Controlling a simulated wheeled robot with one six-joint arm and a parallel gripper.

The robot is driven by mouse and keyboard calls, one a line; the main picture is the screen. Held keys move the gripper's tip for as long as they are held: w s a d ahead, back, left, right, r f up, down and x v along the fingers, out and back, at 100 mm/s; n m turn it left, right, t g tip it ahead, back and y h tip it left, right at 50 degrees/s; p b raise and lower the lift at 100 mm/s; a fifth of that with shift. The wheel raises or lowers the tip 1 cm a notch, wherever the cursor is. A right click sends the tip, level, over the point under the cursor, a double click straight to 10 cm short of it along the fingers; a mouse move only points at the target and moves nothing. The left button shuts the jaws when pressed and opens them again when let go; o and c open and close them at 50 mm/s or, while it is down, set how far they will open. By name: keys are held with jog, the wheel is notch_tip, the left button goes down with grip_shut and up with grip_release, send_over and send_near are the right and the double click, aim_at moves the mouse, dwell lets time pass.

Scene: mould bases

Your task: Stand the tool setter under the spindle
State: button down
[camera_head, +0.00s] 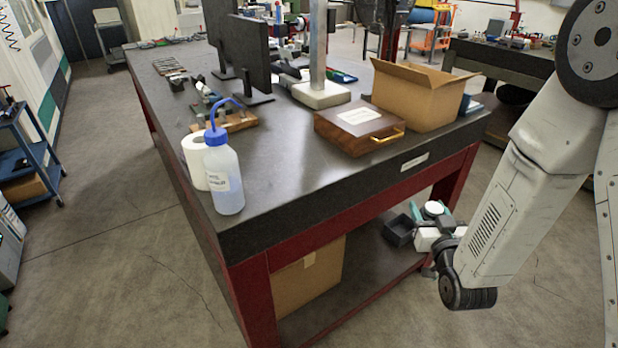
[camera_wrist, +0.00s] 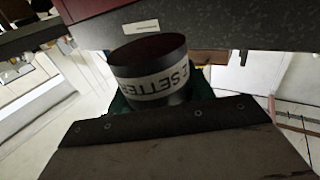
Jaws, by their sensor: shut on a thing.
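The tool setter (camera_wrist: 155,72) is a short dark cylinder with a white band lettered "SETTER". In the wrist view it sits close in front of my gripper (camera_head: 430,213), which is shut on it; dark green finger parts show beside and behind it.
The dark tabletop (camera_head: 275,165) holds a wooden case (camera_head: 352,138), an open cardboard box (camera_head: 415,97), a wash bottle (camera_head: 224,180), a white roll (camera_head: 194,160) and dark upright plates (camera_head: 250,50). A carton (camera_head: 305,280) stands below.

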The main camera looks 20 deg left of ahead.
jog(key=s+a+r+n+g+y, duration=0.2)
jog(key=s+a+r, duration=0.5)
jog(key=a, duration=0.4)
jog(key=s+a+r+n+g+y, duration=0.3)
jog(key=s+a+r+y, duration=0.3)
jog(key=a, duration=0.5)
jog(key=shift+s+a+r+n+g, duration=0.25)
jog(key=shift+s+r+n+g, duration=0.1)
jog(key=shift+n, duration=0.35)
